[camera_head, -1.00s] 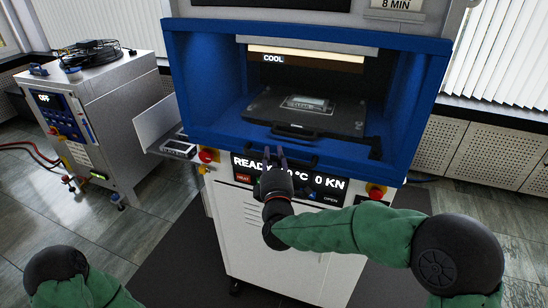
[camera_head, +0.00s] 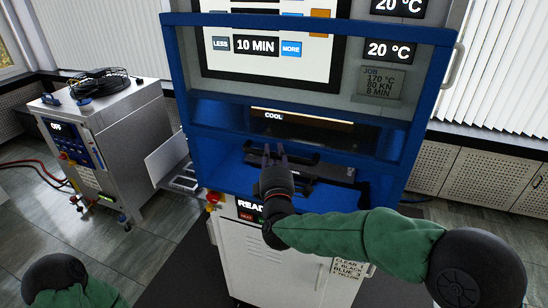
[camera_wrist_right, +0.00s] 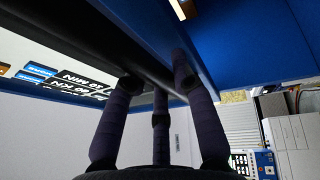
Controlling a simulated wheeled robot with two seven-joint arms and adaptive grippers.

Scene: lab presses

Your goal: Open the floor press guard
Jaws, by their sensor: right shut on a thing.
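The floor press guard (camera_head: 172,80) is a blue frame with a see-through middle. It stands partly raised, its top bar crossing the front of the press's screen. A black bar handle (camera_head: 308,158) runs along its lower part. My right gripper (camera_head: 272,155) is shut on this handle. In the right wrist view, the fingers (camera_wrist_right: 152,100) reach up around the dark handle (camera_wrist_right: 60,35), with the blue guard (camera_wrist_right: 235,45) beside it. My left gripper is out of view; only part of my left arm shows at lower left. The dark plate inside the press is mostly hidden.
The white press body (camera_head: 265,255) stands below the guard, with a red stop button (camera_head: 213,197) at its left. A small grey machine (camera_head: 110,130) with cables on top stands at the left.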

